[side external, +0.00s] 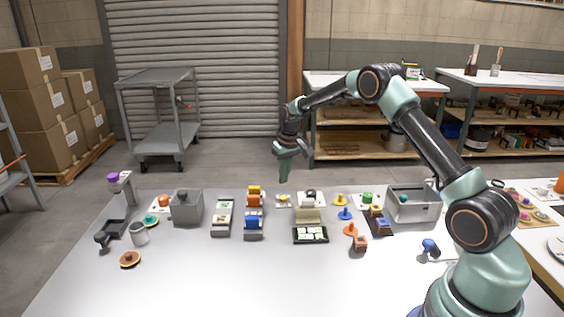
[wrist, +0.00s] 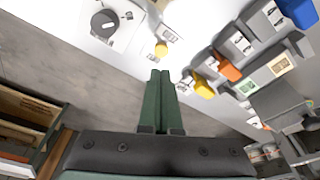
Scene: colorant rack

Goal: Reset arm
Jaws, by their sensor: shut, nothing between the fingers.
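My gripper (side external: 284,172) is raised above the far edge of the white table (side external: 180,285), pointing down, with my arm reaching in from the right. In the wrist view its two green fingers (wrist: 159,75) are pressed together with nothing between them. It touches none of the table's objects. A small yellow piece (wrist: 161,49) shows just beyond the fingertips in the wrist view, apart from them.
Several colorant items stand along the table's far half, including a grey bin (side external: 186,207), a blue-and-orange dispenser (side external: 254,222) and a grey box (side external: 412,204) at right. A blue piece (side external: 430,247) lies near my base. The table's front middle is clear.

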